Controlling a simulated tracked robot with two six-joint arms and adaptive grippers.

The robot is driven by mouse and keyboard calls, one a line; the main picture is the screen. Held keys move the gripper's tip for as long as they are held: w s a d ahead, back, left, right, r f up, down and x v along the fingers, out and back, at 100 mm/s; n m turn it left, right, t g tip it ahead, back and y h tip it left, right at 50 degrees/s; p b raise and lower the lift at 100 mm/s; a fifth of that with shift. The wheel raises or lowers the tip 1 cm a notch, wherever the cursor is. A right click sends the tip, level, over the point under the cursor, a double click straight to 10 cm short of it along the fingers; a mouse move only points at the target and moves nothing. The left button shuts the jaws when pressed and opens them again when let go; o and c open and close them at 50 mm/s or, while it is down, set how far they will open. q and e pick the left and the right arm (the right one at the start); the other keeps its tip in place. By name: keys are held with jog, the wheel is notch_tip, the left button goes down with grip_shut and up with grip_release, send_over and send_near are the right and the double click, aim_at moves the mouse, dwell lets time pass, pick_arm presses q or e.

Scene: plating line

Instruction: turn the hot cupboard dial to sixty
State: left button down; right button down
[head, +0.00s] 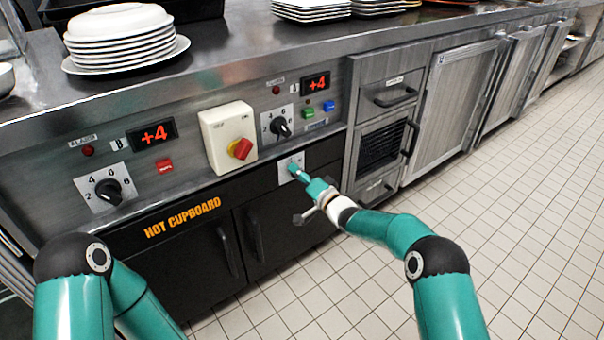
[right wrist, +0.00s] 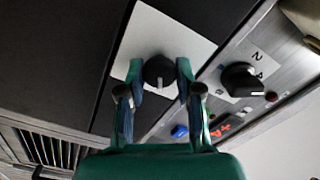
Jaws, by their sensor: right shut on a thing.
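The hot cupboard dial (right wrist: 159,72) is a small black knob with a pale pointer line on a white plate. In the head view its plate (head: 284,161) sits on the black front at the right end of the HOT CUPBOARD (head: 183,218) lettering; the knob there is covered by my gripper. My right gripper (head: 297,172) is at the dial. In the right wrist view its two fingers stand on either side of the knob, shut on it. The pointer line points toward the bottom of that view. The scale marks around the knob cannot be read. My left gripper is out of view.
Stacked plates (head: 120,40) stand on the counter. Drawers (head: 388,95) are right of the dial. The tiled floor (head: 520,200) is clear.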

jog(key=shift+w+d+r, duration=0.15)
jog(key=shift+w+d, duration=0.05)
jog(key=shift+d, duration=0.2)
jog(key=c, duration=0.8)
grip_release()
jog(key=shift+c, duration=0.2)
jog(key=shift+o, duration=0.3)
jog(key=shift+a, duration=0.2)
jog(key=shift+s+f, duration=0.1)
jog(key=shift+f, duration=0.1)
jog(key=shift+s, duration=0.1)
jog(key=v, duration=1.2)
